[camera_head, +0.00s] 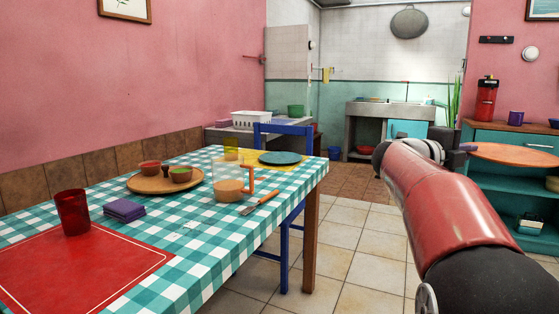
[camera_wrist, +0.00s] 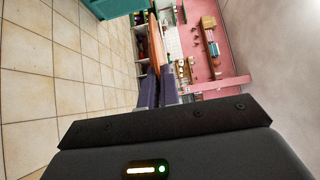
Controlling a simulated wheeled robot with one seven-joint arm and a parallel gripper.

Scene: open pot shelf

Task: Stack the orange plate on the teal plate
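The teal plate (camera_head: 280,158) lies flat and empty on a yellow placemat (camera_head: 297,168), at the far end of the checked table. The orange plate (camera_head: 515,154) is at the right of the head view, held level in the air by its edge. In the wrist view the orange plate (camera_wrist: 154,42) shows nearly edge-on as a thin strip between the fingertips. My gripper (camera_head: 462,149) is shut on its near rim, well to the right of the table. My gripper's dark fingers (camera_wrist: 159,80) also show in the wrist view, where they hide the gripped rim.
A glass pitcher (camera_head: 229,180) with an orange handle, a spatula (camera_head: 259,203) and a yellow glass (camera_head: 231,149) stand or lie near the teal plate. A wooden tray (camera_head: 150,184) holds small bowls. A blue chair (camera_head: 283,131) stands behind the table. Open floor lies right of it.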

